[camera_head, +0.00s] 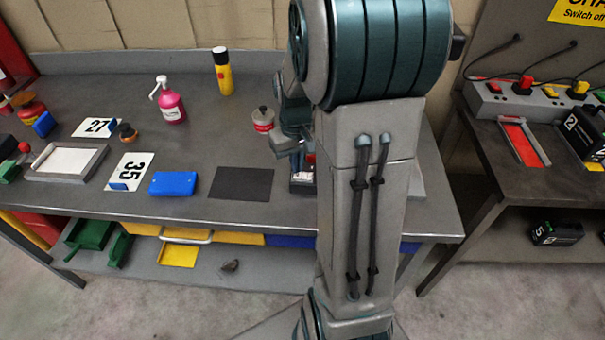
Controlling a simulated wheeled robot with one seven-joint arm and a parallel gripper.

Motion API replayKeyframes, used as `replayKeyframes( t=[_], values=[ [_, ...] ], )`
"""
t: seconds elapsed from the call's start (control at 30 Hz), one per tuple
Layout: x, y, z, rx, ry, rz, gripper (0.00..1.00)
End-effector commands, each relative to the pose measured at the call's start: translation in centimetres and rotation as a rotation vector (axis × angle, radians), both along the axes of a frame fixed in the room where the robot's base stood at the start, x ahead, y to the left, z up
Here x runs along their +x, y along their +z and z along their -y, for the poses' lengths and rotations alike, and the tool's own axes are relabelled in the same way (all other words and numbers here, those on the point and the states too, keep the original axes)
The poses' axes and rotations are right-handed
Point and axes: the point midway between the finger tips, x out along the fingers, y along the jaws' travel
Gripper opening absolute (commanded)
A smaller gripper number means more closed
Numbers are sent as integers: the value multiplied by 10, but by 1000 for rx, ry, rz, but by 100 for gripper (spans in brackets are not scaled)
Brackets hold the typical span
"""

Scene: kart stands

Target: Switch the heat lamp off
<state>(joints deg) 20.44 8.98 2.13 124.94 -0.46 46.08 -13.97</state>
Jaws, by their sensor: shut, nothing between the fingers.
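No heat lamp can be made out; my arm covers the right part of the grey workbench (225,90). A small dark box with a red part (303,183) stands on the bench just left of my arm, partly hidden, and I cannot tell if it is the lamp's switch. A pale grey edge (416,182) of something shows right of my arm. My gripper (290,147) is partly hidden behind my arm, above and close to the dark box. It is shut and holds nothing; I cannot tell whether it touches the box.
A round pot with a red label (263,120) stands close left of my gripper. A dark mat (241,184), a blue box (173,184), a pink bottle (170,103) and a yellow can (223,75) are further left. A second bench (480,150) with a charger strip stands right.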

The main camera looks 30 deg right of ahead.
Motion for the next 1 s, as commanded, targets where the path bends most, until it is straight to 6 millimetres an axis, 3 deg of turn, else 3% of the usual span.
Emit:
replayKeyframes(
  t=[1.0],
  values=[
    [0,-16,0,0,0,-1,0]
  ],
)
